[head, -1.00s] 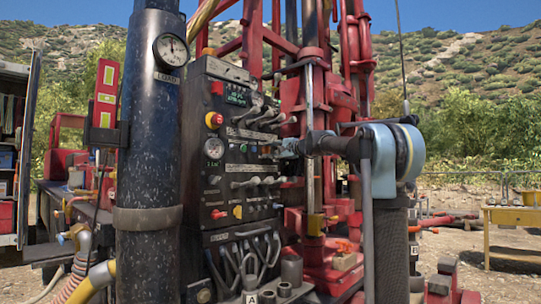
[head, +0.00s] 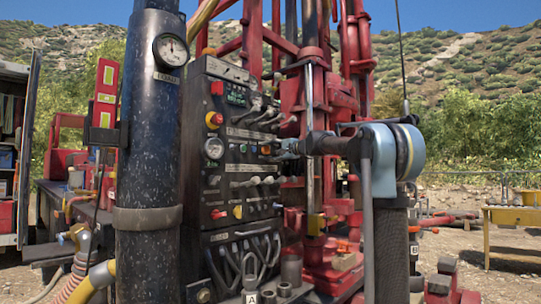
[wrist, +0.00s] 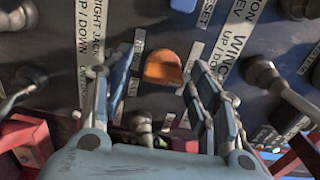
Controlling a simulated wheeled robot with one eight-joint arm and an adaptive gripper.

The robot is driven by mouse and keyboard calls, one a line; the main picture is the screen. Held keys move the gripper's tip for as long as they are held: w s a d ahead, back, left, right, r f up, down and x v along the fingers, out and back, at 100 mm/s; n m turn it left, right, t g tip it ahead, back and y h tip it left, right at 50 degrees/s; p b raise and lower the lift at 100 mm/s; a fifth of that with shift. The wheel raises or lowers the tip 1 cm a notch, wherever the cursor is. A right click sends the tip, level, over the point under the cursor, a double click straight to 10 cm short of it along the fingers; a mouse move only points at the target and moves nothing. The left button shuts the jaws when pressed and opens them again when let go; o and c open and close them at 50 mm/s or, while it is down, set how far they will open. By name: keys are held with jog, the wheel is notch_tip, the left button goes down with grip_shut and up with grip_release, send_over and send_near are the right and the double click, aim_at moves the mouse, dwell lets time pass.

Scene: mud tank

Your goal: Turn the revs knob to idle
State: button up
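An orange knob (wrist: 163,67) sits on the dark control panel in the wrist view, with several small labels around it that are mostly too blurred to read. In the head view the orange knob (head: 265,149) shows just left of my fingertips. My gripper (wrist: 164,80) is open, with one finger on each side of the knob and a visible gap to each. My gripper (head: 281,148) reaches the panel from the right in the head view. I cannot tell how deep the fingertips are over the knob.
Lever knobs (wrist: 262,72) and (wrist: 142,122) stand close around my fingers. Red rig posts (head: 313,110) stand close behind my gripper.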

jog(key=v, duration=1.2)
jog(key=shift+w, duration=0.1)
dwell(0.4)
jog(key=s+d+f+n+g+h, duration=0.1)
jog(key=s+f+n+g+h, duration=0.2)
jog(key=s+f, duration=0.95)
jog(key=s+d+f+n+g+h, duration=0.1)
jog(key=s+f+n+g+h, duration=0.1)
jog(key=s+f, duration=1.05)
jog(key=s+d+f+n+g+h, duration=0.1)
jog(key=s+d+f+h, duration=0.2)
jog(key=f, duration=0.9)
jog(key=s+d+f+g+h, duration=0.1)
jog(key=s+d+f+h, duration=0.2)
jog(key=s+d+f, duration=0.4)
jog(key=s+d+f+n+g+h, duration=0.1)
jog(key=s+d+f+h, duration=0.2)
jog(key=f, duration=1.5)
jog(key=s+d, duration=0.3)
jog(key=s, duration=0.4)
jog(key=shift+s+n+g, duration=0.3)
jog(key=shift+s+g, duration=0.1)
